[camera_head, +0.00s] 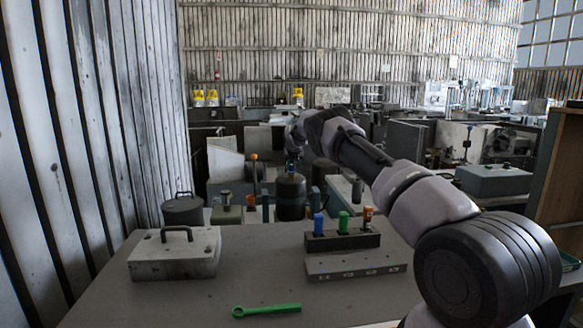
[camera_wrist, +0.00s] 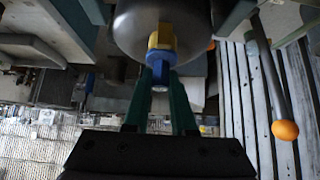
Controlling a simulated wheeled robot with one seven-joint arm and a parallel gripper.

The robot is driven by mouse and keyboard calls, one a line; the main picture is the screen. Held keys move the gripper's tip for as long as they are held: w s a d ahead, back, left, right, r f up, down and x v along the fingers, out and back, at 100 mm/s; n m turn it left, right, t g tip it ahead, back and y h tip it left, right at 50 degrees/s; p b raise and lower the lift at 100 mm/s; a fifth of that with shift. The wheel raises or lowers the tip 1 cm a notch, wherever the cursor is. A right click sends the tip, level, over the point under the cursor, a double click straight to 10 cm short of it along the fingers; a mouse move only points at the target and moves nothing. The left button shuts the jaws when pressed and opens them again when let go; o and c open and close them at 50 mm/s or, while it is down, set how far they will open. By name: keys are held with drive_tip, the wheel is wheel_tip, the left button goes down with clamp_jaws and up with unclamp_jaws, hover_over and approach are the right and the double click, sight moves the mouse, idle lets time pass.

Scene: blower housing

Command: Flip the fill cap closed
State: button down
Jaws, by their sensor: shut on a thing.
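A dark rounded tank (camera_head: 291,197) stands upright beyond the far edge of the grey table. In the wrist view its rounded body (camera_wrist: 127,25) fills the top middle. A blue-and-yellow fitting (camera_wrist: 161,52), seemingly the fill cap, sits against the tank, its blue end towards the camera. My gripper (camera_wrist: 161,78) has its two green fingers close together at the blue end and is shut on the fitting. In the head view my gripper (camera_head: 293,160) is at the tank's top, small and dark. Whether the cap is open or closed cannot be told.
The grey table (camera_head: 210,295) holds a handled block (camera_head: 175,255), a green wrench (camera_head: 266,310), a rack (camera_head: 342,241) with coloured-handled tools and a slotted block (camera_head: 355,265). An orange-knobbed lever (camera_wrist: 285,130) stands near the tank. The table's front left is clear.

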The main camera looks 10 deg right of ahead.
drive_tip(key=c, duration=0.7)
unclamp_jaws()
drive_tip(key=shift+c, duration=0.2)
drive_tip(key=shift+r, duration=0.1)
drive_tip(key=v, duration=1)
drive_tip(key=shift+s+r, duration=0.2)
drive_tip(key=shift+s, duration=0.1)
